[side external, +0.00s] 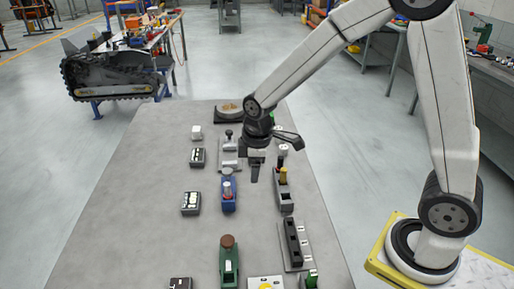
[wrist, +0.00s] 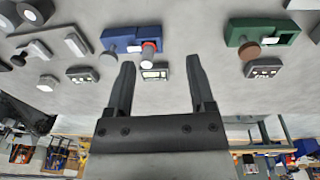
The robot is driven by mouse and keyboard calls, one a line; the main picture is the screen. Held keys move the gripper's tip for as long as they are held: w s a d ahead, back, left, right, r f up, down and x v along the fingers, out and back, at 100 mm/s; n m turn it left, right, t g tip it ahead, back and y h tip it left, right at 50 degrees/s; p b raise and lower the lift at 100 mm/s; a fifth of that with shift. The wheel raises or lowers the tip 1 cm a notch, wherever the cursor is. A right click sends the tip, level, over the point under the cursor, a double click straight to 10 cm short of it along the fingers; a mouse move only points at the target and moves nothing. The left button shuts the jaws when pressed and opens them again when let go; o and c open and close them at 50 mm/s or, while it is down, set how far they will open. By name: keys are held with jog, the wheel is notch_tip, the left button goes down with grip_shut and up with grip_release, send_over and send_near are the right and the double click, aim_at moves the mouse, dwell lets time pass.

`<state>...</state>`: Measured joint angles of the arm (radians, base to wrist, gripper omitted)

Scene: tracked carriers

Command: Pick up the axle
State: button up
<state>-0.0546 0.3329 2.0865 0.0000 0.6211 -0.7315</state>
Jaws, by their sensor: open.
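I cannot tell for sure which piece is the axle. A silver cylinder (side external: 227,188) stands upright in a blue carrier (side external: 228,206) on the grey table (side external: 140,215). In the wrist view the cylinder (wrist: 148,55) shows a red ring, and the blue carrier (wrist: 120,38) lies beyond the fingers. A brown-capped piece (side external: 227,241) stands in a green carrier (side external: 229,270); the cap (wrist: 249,50) also shows in the wrist view. My gripper (side external: 253,176) is open and empty above the table, right of and behind the blue carrier. Its parted fingers (wrist: 161,80) hold nothing.
A brass cylinder (side external: 283,175) stands in a dark carrier (side external: 285,198) at right. A long black rack (side external: 294,243) lies nearer. Small labelled black boxes (side external: 191,203) line the left. A grey carrier (side external: 229,158) stands behind the blue one. The table's left side is clear.

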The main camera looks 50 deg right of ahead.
aim_at(227, 184)
jog(key=shift+w+a+f+n+g, duration=0.25)
jog(key=shift+w+a+n, duration=0.15)
jog(key=shift+w+n, duration=0.85)
jog(key=shift+w+a+f+n+g, duration=0.15)
jog(key=shift+w+a+f+n, duration=0.2)
jog(key=shift+w+n, duration=0.85)
jog(key=shift+w+a+f+n+g, duration=0.2)
jog(key=shift+w+a+n, duration=0.25)
jog(key=shift+w+n, duration=0.8)
jog(key=shift+f, duration=1.25)
jog(key=shift+w+f, duration=0.15)
jog(key=shift+f, duration=2.45)
grip_shut()
